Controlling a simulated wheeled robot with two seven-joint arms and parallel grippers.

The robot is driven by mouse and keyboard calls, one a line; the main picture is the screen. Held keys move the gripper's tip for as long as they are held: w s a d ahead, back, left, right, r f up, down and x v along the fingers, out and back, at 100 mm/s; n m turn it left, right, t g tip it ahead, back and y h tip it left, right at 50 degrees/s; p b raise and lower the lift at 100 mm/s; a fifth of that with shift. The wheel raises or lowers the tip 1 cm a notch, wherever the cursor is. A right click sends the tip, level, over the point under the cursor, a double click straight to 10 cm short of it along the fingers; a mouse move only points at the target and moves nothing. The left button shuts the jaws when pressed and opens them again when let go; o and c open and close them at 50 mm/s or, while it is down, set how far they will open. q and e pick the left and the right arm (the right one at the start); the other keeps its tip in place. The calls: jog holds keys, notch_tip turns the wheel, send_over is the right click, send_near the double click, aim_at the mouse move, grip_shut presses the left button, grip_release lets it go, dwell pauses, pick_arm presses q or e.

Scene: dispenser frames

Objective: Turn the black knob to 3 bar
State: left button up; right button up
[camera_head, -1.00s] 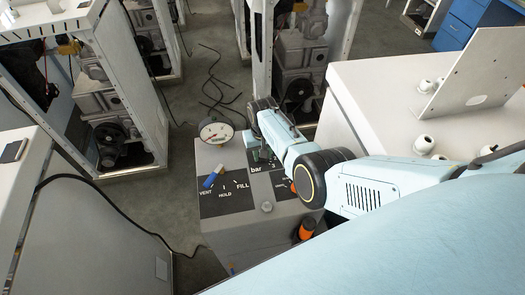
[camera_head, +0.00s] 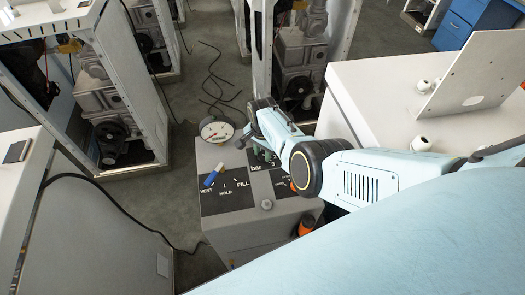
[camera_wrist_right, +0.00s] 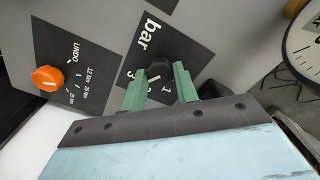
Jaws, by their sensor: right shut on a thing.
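The black knob (camera_wrist_right: 160,70) sits on the dark "bar" plate (camera_wrist_right: 158,38) in the right wrist view. My right gripper (camera_wrist_right: 161,88) has its green fingers on either side of the knob and is shut on it. Digits 1 and 3 show near the fingers; part of the scale is hidden, and I cannot clearly read the knob's setting. In the head view my right gripper (camera_head: 263,156) is over the "bar" plate on the grey box (camera_head: 230,225), and the knob is hidden behind it. My left gripper is not in view.
A blue-handled lever (camera_head: 211,179) points along the VENT/HOLD/FILL plate (camera_head: 226,199). A round gauge (camera_head: 216,130) stands at the box's far edge. An orange knob (camera_wrist_right: 47,78) sits beside the "bar" plate. A white-topped cabinet (camera_head: 385,90) stands at the right.

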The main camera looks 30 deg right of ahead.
aim_at(263, 155)
jog(key=shift+m, duration=1.1)
jog(key=o, duration=1)
jog(key=shift+r+p, duration=0.45)
jog(key=shift+r, duration=0.15)
notch_tip(263, 155, up, 12)
jog(key=shift+r+p, duration=0.1)
jog(key=shift+p, duration=0.3)
